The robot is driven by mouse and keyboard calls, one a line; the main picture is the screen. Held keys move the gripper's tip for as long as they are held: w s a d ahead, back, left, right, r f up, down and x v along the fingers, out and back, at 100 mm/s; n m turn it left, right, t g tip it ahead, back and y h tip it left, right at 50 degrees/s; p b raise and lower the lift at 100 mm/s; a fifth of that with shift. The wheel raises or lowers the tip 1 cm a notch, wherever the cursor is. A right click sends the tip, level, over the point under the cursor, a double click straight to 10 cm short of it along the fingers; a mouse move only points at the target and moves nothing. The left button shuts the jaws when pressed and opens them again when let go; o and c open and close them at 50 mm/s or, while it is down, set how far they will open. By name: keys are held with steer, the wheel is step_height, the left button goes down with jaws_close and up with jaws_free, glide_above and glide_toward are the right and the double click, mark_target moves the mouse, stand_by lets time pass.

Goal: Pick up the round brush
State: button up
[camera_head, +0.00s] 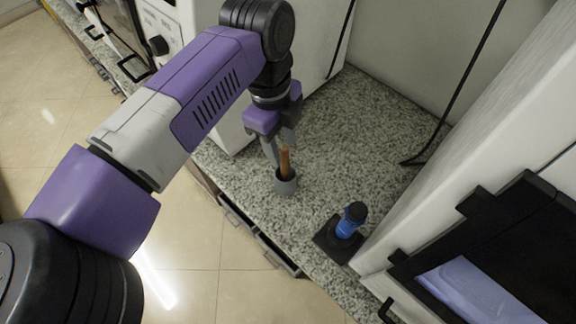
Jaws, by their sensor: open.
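What looks like the round brush (285,163) stands upright, its brown handle rising out of a small grey cup (287,186) on the speckled counter. Its lower end is hidden inside the cup. My gripper (279,150) points down right at the handle, with its fingers open around or just beside it. I cannot tell whether either finger touches the handle.
A blue bottle-like object with a black top (350,220) stands on a dark square base to the right. White machines flank the speckled counter (345,130). A black cable (440,125) hangs at the back. An open drawer (262,238) lies below the front edge.

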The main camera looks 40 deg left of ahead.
mark_target(286, 162)
steer(key=f, duration=0.2)
steer(key=d+f+p, duration=0.1)
steer(key=f, duration=0.2)
steer(key=shift+d+f, duration=0.1)
steer(key=shift+f, duration=0.2)
steer(key=shift+c, duration=0.4)
jaws_close()
